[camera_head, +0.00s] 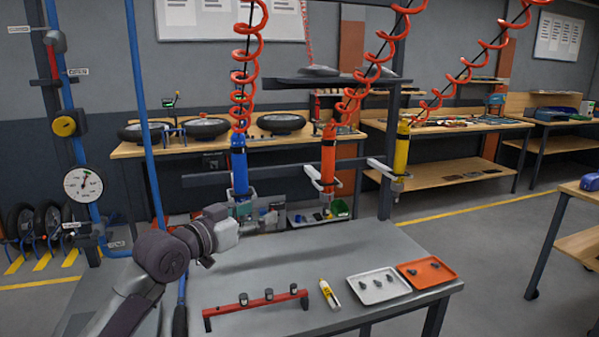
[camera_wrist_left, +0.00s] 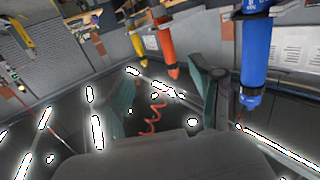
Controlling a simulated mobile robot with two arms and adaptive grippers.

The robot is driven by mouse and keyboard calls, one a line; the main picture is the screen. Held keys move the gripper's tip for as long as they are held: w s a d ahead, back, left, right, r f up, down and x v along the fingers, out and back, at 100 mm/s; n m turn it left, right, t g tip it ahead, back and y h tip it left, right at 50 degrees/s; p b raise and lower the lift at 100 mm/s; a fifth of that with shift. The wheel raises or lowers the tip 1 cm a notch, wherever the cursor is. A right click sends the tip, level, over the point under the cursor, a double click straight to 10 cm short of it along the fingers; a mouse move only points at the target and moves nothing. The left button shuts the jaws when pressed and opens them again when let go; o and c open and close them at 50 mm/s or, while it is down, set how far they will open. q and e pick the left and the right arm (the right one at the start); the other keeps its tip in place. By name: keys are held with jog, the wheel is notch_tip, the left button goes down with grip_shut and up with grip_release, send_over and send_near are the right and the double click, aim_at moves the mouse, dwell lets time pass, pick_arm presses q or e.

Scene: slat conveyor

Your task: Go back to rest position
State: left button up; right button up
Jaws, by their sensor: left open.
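My left gripper (camera_head: 266,216) reaches in from the left above the grey table (camera_head: 235,262), just below and right of the blue hanging tool (camera_head: 239,165). In the left wrist view its two fingers (camera_wrist_left: 166,90) stand apart with nothing held between them. The blue tool (camera_wrist_left: 256,55) shows there to the right of the fingers, outside them. An orange tool (camera_head: 328,155) and a yellow tool (camera_head: 402,148) hang upright in holders further right, also seen in the left wrist view. My right gripper is not in view.
A red rack (camera_head: 256,304) with several dark knobs, a yellow-and-white bottle-like item (camera_head: 329,294), a white tray (camera_head: 379,296) and an orange tray (camera_head: 447,275) with small dark parts lie at the table's front. The table's middle is clear. A dark post (camera_head: 386,190) stands behind.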

pick_arm(q)
jog(key=s+f+g+y, duration=0.1)
jog(key=s+f, duration=0.3)
jog(key=f, duration=0.4)
jog(key=s+f+n+g+y, duration=0.1)
jog(key=s+f+g+y, duration=0.1)
jog(key=s+f, duration=0.35)
jog(key=s+f+g+y, duration=0.1)
jog(key=s+f, duration=0.2)
jog(key=f, duration=0.6)
jog(key=s+a+f+n+g+y, duration=0.2)
jog(key=s+a+f, duration=0.25)
jog(key=s, duration=0.45)
jog(key=s+a+f+n+g+y, duration=0.1)
jog(key=s+a+f+g+y, duration=0.3)
jog(key=s, duration=0.6)
jog(key=s+a+f+n+y, duration=0.1)
jog(key=s+a+f+n, duration=0.1)
jog(key=s+f, duration=0.55)
jog(key=s+f+g, duration=0.1)
jog(key=s+f, duration=0.1)
jog(key=f, duration=1.1)
jog(key=s+f+g, duration=0.1)
jog(key=s+f, duration=0.1)
jog(key=f, duration=1.1)
jog(key=s+a+f, duration=0.3)
jog(key=s+f, duration=1.1)
jog(key=s, duration=0.2)
jog(key=shift+m+g, duration=0.4)
